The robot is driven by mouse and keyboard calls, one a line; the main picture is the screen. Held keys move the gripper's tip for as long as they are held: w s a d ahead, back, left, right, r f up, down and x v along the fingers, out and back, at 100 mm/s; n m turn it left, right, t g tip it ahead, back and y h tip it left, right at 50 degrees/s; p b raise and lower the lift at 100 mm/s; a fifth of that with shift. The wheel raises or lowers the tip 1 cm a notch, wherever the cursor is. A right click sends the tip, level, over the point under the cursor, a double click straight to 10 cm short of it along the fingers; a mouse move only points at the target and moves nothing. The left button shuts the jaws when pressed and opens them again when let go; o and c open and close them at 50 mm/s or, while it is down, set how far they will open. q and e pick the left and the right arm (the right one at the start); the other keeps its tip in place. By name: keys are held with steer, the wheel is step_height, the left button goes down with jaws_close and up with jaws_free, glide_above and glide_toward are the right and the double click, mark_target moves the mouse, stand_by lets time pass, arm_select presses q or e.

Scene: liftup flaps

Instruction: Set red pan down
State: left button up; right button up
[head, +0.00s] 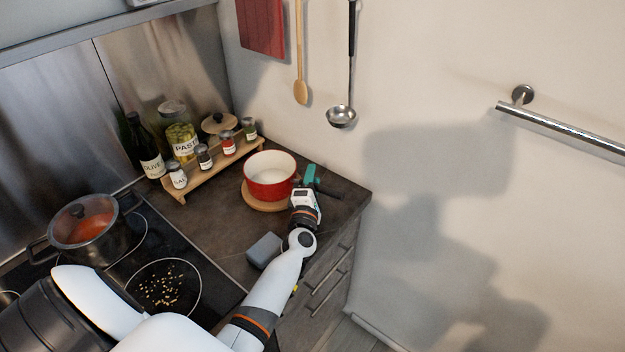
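The red pan (269,185), white inside, is upright at the right end of the dark counter. It is over a round wooden board (262,204) and looks as if it rests on it, though a small gap cannot be ruled out. My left gripper (309,180) is at the pan's right side, close to its rim. A teal and dark part shows at the gripper's tip. The fingers are too small and partly hidden to tell whether they hold the pan. My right gripper is not in view.
A wooden rack (213,168) with several spice jars stands behind the pan. A grey block (264,250) lies near the counter's front edge. A lidded pot (88,228) sits on the hob at left. A ladle (342,116) and wooden spoon (300,92) hang above.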

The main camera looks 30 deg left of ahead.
arm_select(q)
steer(key=shift+r, duration=0.15)
steer(key=b+v, duration=0.1)
steer(key=v, duration=0.9)
steer(key=shift+s+d, duration=0.15)
steer(key=shift+s, duration=0.15)
steer(key=shift+s+d+b, duration=0.3)
steer(key=shift+s, duration=0.3)
steer(key=shift+f, duration=0.25)
